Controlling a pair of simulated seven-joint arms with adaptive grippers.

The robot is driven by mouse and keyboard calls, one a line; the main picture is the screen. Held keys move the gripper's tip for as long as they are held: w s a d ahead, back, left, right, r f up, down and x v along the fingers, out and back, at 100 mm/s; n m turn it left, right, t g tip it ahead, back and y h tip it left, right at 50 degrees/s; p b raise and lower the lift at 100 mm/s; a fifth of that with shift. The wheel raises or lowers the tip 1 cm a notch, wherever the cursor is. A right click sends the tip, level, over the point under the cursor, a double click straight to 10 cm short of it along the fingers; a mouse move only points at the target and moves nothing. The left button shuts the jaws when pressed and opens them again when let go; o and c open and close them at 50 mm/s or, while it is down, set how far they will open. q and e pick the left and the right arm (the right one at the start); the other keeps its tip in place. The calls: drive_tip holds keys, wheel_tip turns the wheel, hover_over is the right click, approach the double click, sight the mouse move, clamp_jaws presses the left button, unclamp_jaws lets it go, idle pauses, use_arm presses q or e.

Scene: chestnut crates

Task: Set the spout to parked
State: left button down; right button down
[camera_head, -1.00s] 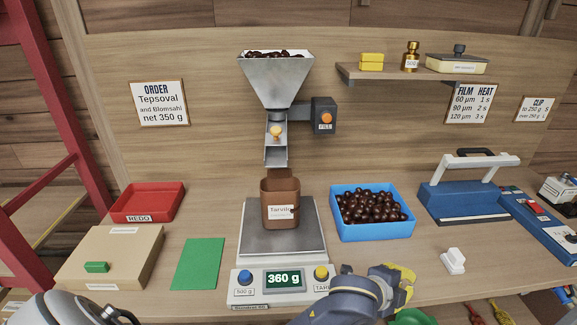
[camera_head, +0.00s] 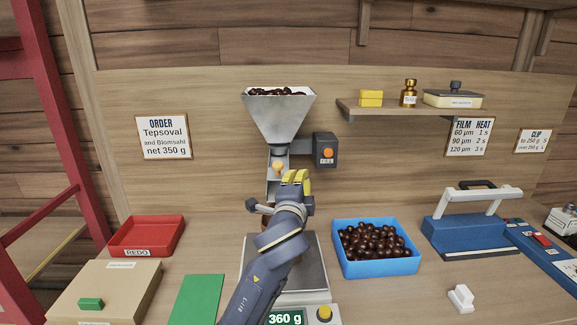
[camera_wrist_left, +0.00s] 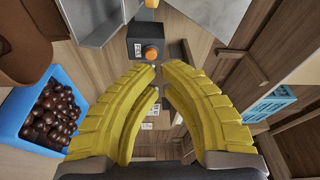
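The grey metal spout (camera_head: 271,187) hangs under the hopper (camera_head: 278,118) and points down, with an orange-yellow knob (camera_head: 278,167) on its front. My left gripper (camera_head: 296,178) is just in front of and below the knob, slightly to its right; I cannot tell whether it touches the spout. In the left wrist view its yellow fingers (camera_wrist_left: 158,68) close together at the tips with nothing between them. The fill box (camera_wrist_left: 146,50) with its orange button shows beyond them. The arm hides the spout's lower end and most of the brown bag. My right gripper is not in view.
The scale (camera_head: 318,272) under the spout reads 360 g. A blue crate of chestnuts (camera_head: 376,269) stands right of it. A red tray (camera_head: 118,243), a beige box (camera_head: 128,280) and a green sheet (camera_head: 197,298) lie left. A shelf (camera_head: 350,108) juts out at upper right.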

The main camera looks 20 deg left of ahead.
sight(279, 167)
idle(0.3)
use_arm(q)
drive_tip(key=w+a, duration=0.5)
drive_tip(key=w, duration=0.2)
drive_tip(key=shift+w+a, duration=0.3)
idle(0.4)
drive_tip(key=shift+f, duration=0.1)
